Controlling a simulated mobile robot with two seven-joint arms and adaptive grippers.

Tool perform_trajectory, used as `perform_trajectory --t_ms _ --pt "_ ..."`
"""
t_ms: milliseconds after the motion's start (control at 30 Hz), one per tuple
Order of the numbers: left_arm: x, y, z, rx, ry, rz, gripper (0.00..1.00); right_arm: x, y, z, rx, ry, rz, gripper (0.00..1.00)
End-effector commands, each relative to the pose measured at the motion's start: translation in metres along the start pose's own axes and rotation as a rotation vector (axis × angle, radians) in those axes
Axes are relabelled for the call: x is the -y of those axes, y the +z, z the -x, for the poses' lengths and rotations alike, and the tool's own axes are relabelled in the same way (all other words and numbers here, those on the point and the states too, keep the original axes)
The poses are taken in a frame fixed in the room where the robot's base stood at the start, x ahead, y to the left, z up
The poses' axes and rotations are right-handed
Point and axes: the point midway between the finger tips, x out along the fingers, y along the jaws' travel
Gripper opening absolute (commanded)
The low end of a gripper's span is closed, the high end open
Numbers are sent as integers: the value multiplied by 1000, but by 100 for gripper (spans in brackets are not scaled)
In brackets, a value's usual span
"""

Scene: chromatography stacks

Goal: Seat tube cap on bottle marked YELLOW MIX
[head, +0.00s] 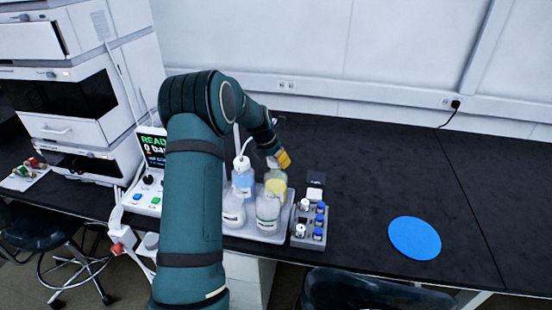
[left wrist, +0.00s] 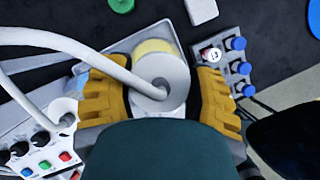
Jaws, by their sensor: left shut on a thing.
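My left gripper (head: 282,160) hangs just above the bottle with yellow liquid (head: 276,184) in the head view. In the left wrist view its yellow fingers (left wrist: 158,100) are shut on a white tube cap (left wrist: 161,76), with a thick white tube running off to the left. The yellow bottle (left wrist: 152,47) shows behind the cap, partly hidden by it. I cannot tell whether cap and bottle neck touch. No bottle label is readable. My right gripper is not in view.
The tray (head: 283,235) also holds a capped bottle of blue liquid (head: 243,178) and clear bottles (head: 268,212). A vial rack (head: 308,240) with blue caps stands right beside it. A blue disc (head: 415,238) lies on the bench, with free room around it. A control box (head: 147,203) stands left.

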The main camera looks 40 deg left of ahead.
Motion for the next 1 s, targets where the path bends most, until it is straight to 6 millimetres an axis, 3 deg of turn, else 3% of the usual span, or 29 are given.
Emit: perform_trajectory --t_ms 1000 --pt "0 -1 -1 1 1 0 19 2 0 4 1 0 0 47"
